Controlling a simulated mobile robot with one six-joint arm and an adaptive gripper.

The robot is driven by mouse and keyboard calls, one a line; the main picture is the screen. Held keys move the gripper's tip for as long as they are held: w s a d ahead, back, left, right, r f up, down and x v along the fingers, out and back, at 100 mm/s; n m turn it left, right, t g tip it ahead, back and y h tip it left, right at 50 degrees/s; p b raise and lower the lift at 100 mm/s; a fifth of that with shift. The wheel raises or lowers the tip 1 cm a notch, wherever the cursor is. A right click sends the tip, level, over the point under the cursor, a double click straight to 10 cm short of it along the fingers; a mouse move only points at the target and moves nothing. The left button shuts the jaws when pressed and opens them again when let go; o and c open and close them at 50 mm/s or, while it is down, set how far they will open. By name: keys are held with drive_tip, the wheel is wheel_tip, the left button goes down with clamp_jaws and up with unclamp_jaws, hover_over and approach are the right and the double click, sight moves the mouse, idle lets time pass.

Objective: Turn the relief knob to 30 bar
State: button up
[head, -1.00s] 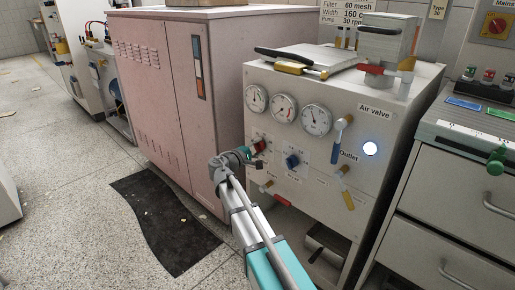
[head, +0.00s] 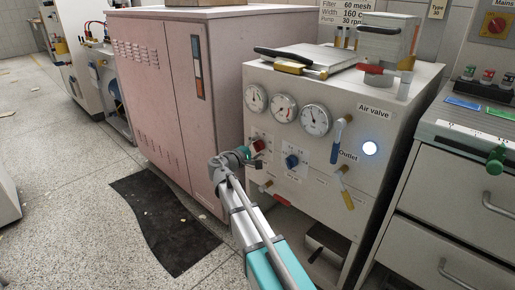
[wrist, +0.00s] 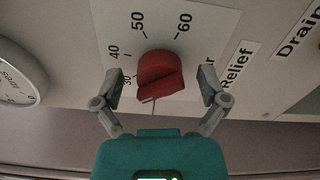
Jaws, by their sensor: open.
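The red relief knob (wrist: 160,75) is on the light panel, beside the "Relief" label (wrist: 235,65) in the wrist view. Printed numbers from about 30 to 60 curve around its left and upper sides in that view. My gripper (wrist: 160,86) is open, with one finger on each side of the knob and visible gaps to it. The knob's ridged lower edge faces the 30 side, but its exact reading is not clear. In the head view the knob (head: 259,146) shows just beyond my gripper (head: 248,156).
A blue knob (head: 292,161) sits right of the red one. Three gauges (head: 285,107) are above. A blue-handled air valve (head: 337,140) and a yellow-handled valve (head: 347,198) stick out farther right. A pink cabinet (head: 165,95) stands to the left.

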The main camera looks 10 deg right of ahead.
drive_tip(key=shift+a, duration=0.1)
drive_tip(key=v, duration=1.2)
idle(0.4)
drive_tip(key=m, duration=0.7)
drive_tip(key=a+m, duration=0.1)
drive_tip(key=m, duration=1.3)
drive_tip(key=shift+w+a+g, duration=0.1)
drive_tip(key=shift+a+g, duration=0.2)
drive_tip(key=shift+g, duration=0.1)
drive_tip(key=shift+r+x, duration=0.15)
drive_tip(key=shift+x, duration=3.3)
drive_tip(key=shift+r+x, duration=0.1)
drive_tip(key=shift+x, duration=3.35)
drive_tip(key=shift+d, duration=0.1)
